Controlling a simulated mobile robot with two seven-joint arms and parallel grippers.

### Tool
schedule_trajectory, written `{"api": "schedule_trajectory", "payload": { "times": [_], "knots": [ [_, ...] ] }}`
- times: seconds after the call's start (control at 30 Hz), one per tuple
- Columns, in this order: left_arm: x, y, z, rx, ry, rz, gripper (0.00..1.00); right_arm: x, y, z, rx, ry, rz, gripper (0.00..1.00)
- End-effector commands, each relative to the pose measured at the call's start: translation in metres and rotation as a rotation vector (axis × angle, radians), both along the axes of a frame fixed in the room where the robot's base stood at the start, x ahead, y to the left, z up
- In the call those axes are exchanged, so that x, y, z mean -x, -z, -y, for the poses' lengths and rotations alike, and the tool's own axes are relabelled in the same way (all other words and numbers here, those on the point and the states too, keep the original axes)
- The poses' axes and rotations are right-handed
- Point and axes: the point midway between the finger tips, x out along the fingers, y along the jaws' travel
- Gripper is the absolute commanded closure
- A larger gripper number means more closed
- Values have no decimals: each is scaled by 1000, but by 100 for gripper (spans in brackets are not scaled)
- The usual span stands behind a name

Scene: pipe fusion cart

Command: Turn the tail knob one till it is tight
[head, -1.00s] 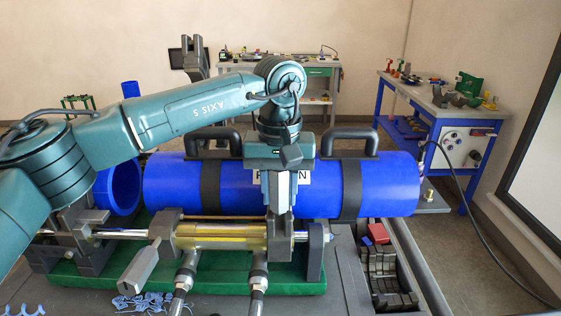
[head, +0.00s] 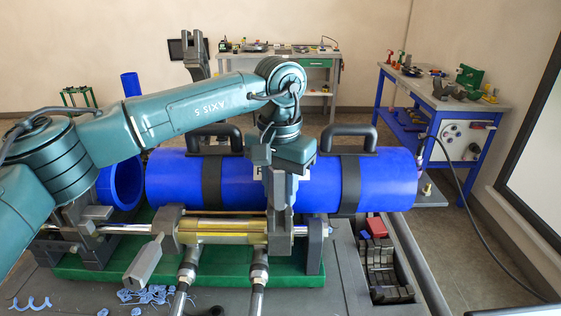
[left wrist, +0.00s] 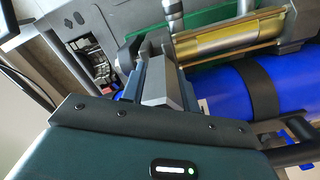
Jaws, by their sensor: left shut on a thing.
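My left gripper (head: 279,215) points down at the right end of the gold cylinder (head: 215,231), in front of the blue pipe (head: 385,182). In the left wrist view, its fingers are shut on a light grey block-like piece (left wrist: 157,84), which I take to be tail knob one. In the head view the gripper hides that knob, so its tightness cannot be seen. A similar light grey handle (head: 145,262) sticks out at the cylinder's left end. My right gripper is not in view.
Black pipe handles (head: 350,130) stand close beside my left wrist. A dark tray of blocks (head: 388,270) lies to the right. Blue shavings (head: 150,294) lie at the front left. A blue-framed bench (head: 440,95) stands at the back right.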

Motion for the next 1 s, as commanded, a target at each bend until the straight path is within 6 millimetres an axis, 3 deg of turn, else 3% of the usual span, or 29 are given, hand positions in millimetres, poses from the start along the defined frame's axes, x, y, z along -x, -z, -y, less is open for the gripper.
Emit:
{"api": "schedule_trajectory", "payload": {
  "times": [0.3, 0.57, 0.77, 0.8, 1.0],
  "knots": [
    [0, -1, 2, 10, 46, 0, 92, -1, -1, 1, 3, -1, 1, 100],
    [1, -1, 2, 9, 278, -1, 92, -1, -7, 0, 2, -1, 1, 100],
    [1, -1, 3, 9, 301, -2, 92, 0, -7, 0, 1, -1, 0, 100],
    [1, -1, 3, 9, 301, -2, 69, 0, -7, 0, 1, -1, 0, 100],
    [1, 0, 2, 5, 298, -1, 53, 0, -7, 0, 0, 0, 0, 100]
  ]
}}
